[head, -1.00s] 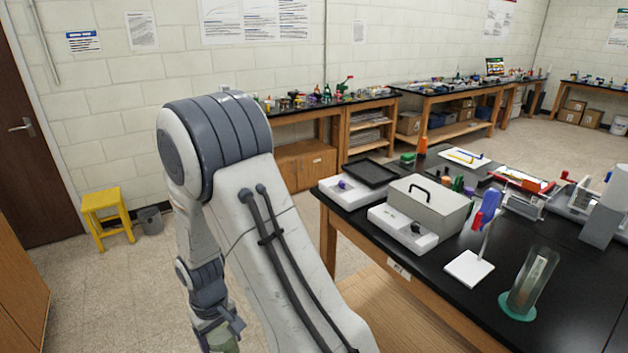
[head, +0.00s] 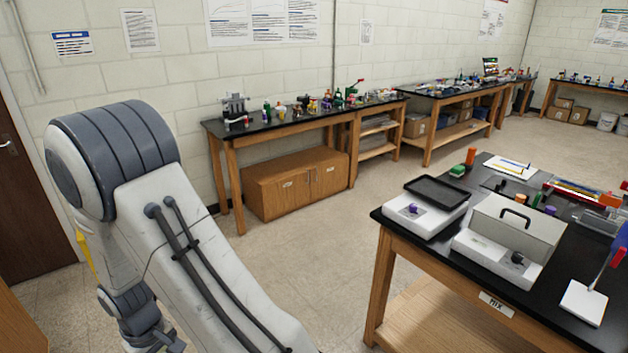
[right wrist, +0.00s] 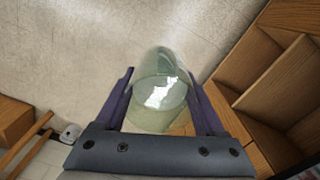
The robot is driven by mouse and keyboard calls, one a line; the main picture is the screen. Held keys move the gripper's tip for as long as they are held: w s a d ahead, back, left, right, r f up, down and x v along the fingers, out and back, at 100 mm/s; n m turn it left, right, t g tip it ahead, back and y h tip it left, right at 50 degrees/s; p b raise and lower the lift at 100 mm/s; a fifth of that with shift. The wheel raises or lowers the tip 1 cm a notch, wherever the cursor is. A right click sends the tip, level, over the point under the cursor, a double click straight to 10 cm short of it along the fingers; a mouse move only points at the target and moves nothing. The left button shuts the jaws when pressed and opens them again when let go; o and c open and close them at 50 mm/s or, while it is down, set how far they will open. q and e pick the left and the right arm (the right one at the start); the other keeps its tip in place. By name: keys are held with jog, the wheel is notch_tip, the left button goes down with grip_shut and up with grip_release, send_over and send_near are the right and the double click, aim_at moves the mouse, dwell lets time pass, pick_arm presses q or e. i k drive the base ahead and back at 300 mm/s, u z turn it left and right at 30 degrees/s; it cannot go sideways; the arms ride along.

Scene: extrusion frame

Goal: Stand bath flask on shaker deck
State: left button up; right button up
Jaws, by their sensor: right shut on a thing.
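My right gripper (right wrist: 162,80) is shut on a clear, greenish glass flask (right wrist: 160,112) with a white patch on its side. One finger is on each side of the glass. The flask is held over the floor, away from the bench. The shaker is a white box (head: 424,219) with a purple knob, near the bench's left corner. Its dark, tray-like deck (head: 440,190) looks empty. My left gripper is not in view.
A grey lidded box (head: 520,230) on a white base with a black knob stands right of the shaker. A white stand plate (head: 583,302) is further right. The black-topped bench has a front edge labelled MIX (head: 496,303). Open floor (head: 320,265) lies left of it.

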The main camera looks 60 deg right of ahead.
aim_at(437, 191)
jog(key=z, duration=0.25)
jog(key=i, duration=1.05)
jog(key=z, duration=1.1)
jog(key=i, duration=0.6)
jog(key=z, duration=0.75)
